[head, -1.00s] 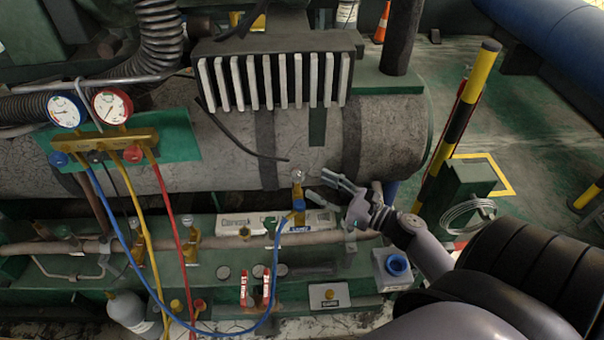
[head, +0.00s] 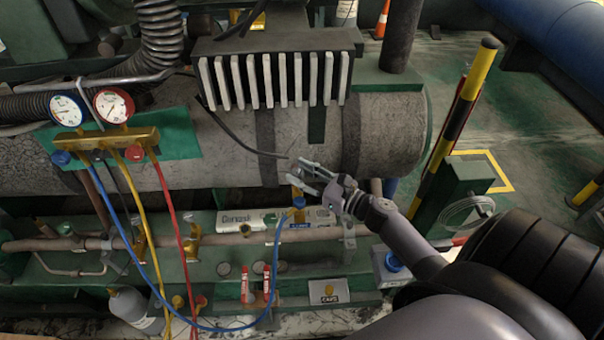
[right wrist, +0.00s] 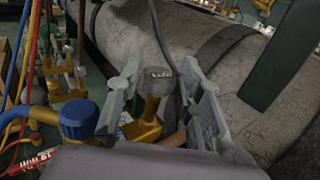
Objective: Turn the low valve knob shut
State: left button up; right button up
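A brass valve (head: 297,191) with a grey knob stands on the pipe below the big grey cylinder, and a blue hose end joins it. My right gripper (head: 302,175) is at this valve, and its fingers cover most of the knob in the head view. In the right wrist view the gripper (right wrist: 160,70) is open, with the grey knob (right wrist: 157,72) between its two fingers and gaps showing on both sides. The gauge manifold (head: 105,143) at left has a blue knob (head: 61,158) and a red knob (head: 134,152). My left gripper is not in view.
A blue hose fitting (right wrist: 77,117) sits just left of the fingers. The grey cylinder (head: 235,140) lies close behind, and a finned block (head: 275,75) is above. A yellow-black post (head: 455,125) is right of the arm.

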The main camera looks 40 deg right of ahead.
grip_shut()
jog(key=shift+a+m+h, duration=0.1)
jog(key=shift+m+h, duration=0.2)
jog(key=shift+h, duration=0.2)
jog(key=m+t+h+p, duration=0.1)
jog(key=m+h, duration=0.1)
jog(key=h, duration=0.1)
jog(key=shift+s+a, duration=0.1)
jog(key=shift+a, duration=0.05)
jog(key=shift+a+m+h+b, duration=0.1)
jog(key=shift+m+h+b, duration=0.25)
jog(key=shift+m+h, duration=0.8)
jog(key=shift+a+m+h+b, duration=0.1)
jog(key=shift+m+h+b, duration=0.4)
jog(key=shift+h, duration=1.05)
jog(key=shift+o, duration=2.2)
grip_release()
